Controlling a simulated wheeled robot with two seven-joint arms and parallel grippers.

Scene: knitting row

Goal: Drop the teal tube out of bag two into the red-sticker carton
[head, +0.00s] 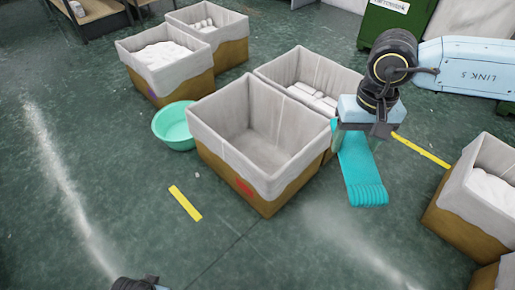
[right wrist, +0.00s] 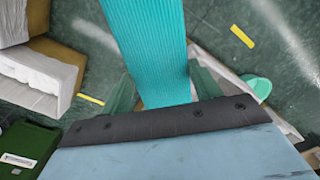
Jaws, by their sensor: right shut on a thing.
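The teal tube (head: 361,172), a long ribbed knit piece, hangs from my right gripper (head: 350,134). It also fills the top middle of the right wrist view (right wrist: 148,45), between the greenish fingers. My right gripper is shut on it. The red-sticker carton (head: 228,160) is an open brown box with a pale liner; its red sticker (head: 243,187) is on the front side. The inside that shows is empty. The tube is to the right of this carton in the picture, not over its opening. A dark part of mine shows at the bottom edge; my left gripper cannot be made out.
A carton with white rolls (head: 306,80) stands right behind the red-sticker carton. A mint basin (head: 174,127) is at its left. Other lined cartons stand at the back left (head: 165,68) and right (head: 472,200). Yellow floor strips (head: 185,203) mark open green floor in front.

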